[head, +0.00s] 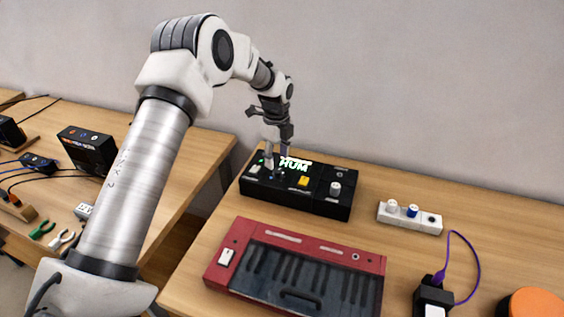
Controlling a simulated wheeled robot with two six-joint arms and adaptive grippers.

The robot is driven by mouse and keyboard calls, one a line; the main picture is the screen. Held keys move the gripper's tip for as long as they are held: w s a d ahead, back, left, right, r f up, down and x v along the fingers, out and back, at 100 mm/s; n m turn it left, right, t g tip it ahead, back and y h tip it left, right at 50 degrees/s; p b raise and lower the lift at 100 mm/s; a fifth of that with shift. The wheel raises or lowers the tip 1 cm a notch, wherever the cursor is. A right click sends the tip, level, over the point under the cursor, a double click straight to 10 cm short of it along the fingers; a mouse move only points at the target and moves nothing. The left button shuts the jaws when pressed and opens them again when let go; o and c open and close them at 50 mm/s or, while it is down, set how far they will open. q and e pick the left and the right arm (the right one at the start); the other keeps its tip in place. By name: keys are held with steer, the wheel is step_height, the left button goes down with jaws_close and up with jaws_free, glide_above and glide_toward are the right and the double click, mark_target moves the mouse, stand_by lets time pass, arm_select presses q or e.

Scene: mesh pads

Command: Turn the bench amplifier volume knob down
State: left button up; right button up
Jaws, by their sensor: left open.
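The bench amplifier looks to be the black box (321,207) on the right-hand bench, with a lit green "HUM" display (294,166). On its top are a white knob (335,188) at the right, a yellow square control (303,181) in the middle and a white switch (255,169) at the left. I cannot read which control is the volume. My left gripper (277,168) is open and points down over the left part of the box, with its fingers around or just above a small bluish control there. The fingers partly hide that control, and contact cannot be told. My right gripper is out of view.
A red keyboard-like unit (376,283) lies in front of the box. A white strip with knobs (409,218) is to the right, with a black device (432,297) on a purple cable and an orange round thing (535,304) nearer.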

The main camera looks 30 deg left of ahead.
mark_target(277, 171)
arm_select(q)
steer(key=f, duration=0.3)
steer(key=shift+s+p, duration=0.3)
steer(key=shift+w+f, duration=0.3)
steer(key=shift+f, duration=0.35)
steer(key=shift+w+f, duration=0.25)
steer(key=shift+f, duration=0.35)
steer(key=shift+s+r, duration=0.3)
steer(key=c, duration=0.9)
jaws_close()
